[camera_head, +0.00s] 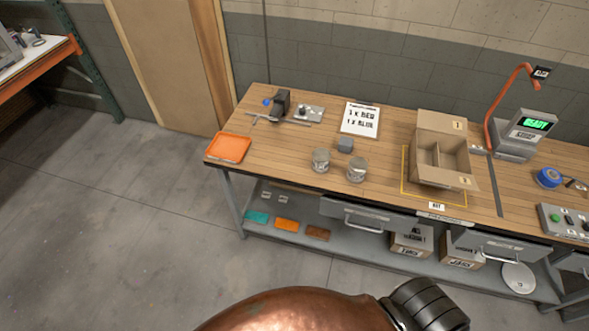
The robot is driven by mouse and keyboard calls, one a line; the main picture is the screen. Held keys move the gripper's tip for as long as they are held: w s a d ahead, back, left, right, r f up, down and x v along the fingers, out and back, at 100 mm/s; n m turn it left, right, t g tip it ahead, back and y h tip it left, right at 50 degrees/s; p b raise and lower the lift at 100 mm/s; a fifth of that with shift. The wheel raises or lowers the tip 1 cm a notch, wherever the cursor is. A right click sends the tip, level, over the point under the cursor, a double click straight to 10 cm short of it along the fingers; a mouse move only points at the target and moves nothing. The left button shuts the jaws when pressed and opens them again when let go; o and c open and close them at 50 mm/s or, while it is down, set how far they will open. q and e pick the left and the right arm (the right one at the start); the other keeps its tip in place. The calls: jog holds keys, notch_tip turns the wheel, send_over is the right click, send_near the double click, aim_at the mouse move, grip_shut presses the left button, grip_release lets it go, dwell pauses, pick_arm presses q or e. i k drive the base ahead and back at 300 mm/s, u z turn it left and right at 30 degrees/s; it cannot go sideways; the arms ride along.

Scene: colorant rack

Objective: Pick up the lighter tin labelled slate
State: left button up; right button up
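Two silvery metal tins stand upright and apart on the wooden bench. The left tin (320,160) is near the bench's front edge, and the right tin (357,169) is a little nearer that edge. Both have pale labels too small to read, so I cannot tell which one says slate or which is lighter. A small grey block (345,145) sits just behind and between them. Neither of my grippers is in view.
An orange tray (229,148) lies at the bench's left end. A white sign (360,119) is behind the tins. An open cardboard box (424,178) with a divider stands to their right. A green-lit scale-like device (519,135) is farther right. Drawers (368,216) hang below the bench top.

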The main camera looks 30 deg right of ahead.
aim_at(321, 156)
jog(key=u, duration=0.2)
jog(key=i, duration=0.6)
jog(key=z, duration=0.65)
jog(key=i, duration=0.5)
jog(key=z, duration=0.65)
